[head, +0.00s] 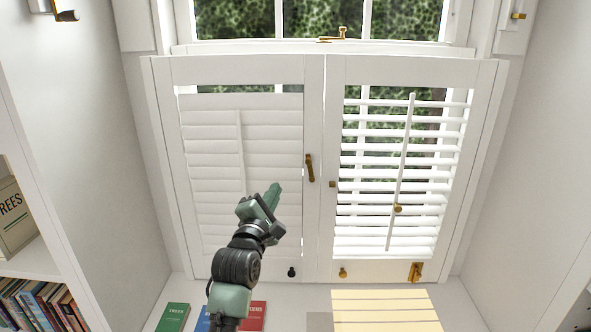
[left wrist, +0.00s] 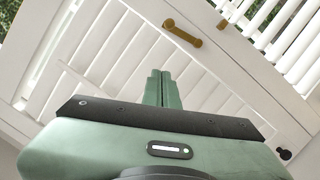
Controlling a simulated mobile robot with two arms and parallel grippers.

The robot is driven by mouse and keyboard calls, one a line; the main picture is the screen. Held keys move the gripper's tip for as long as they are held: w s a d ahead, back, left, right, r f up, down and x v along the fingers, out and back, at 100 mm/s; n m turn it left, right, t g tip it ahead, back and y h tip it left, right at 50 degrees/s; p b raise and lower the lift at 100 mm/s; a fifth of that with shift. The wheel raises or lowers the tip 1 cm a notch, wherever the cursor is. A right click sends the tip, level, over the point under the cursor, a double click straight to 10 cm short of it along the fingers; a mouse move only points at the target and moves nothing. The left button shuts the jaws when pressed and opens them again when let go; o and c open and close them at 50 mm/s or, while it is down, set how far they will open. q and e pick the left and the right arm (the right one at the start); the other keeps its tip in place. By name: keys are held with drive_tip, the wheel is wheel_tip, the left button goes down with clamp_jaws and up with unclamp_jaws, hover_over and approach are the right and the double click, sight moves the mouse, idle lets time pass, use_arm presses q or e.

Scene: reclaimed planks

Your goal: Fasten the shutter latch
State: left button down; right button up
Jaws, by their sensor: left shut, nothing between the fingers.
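The brass shutter latch (head: 310,168) is a short bar on the inner stile of the left shutter (head: 313,110). It hangs nearly upright, along the stile; it also shows in the left wrist view (left wrist: 183,33). A small brass catch (head: 332,184) sits across the seam on the right shutter (head: 336,230), apart from the bar; the left wrist view shows it too (left wrist: 222,24). Both shutters look closed edge to edge. My left gripper (head: 276,189) is shut and empty in front of the left shutter's slats, left of and below the latch. My right gripper is not in view.
A black knob (head: 291,272) and a brass knob (head: 343,272) sit on the lower rails, with brass hardware (head: 415,271) farther right. Books (head: 172,317) lie on the sill below. A bookshelf (head: 40,268) stands at left. The space before the right shutter is clear.

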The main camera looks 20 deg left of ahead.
sight(310, 170)
use_arm(q)
drive_tip(key=w+d+r+p, duration=0.1)
drive_tip(key=w, duration=0.1)
drive_tip(key=w+d+p, duration=0.1)
drive_tip(key=w, duration=0.2)
drive_tip(key=w+d+r+p, duration=0.1)
drive_tip(key=w, duration=0.2)
drive_tip(key=shift+w+r, duration=0.1)
drive_tip(key=shift+r, duration=0.2)
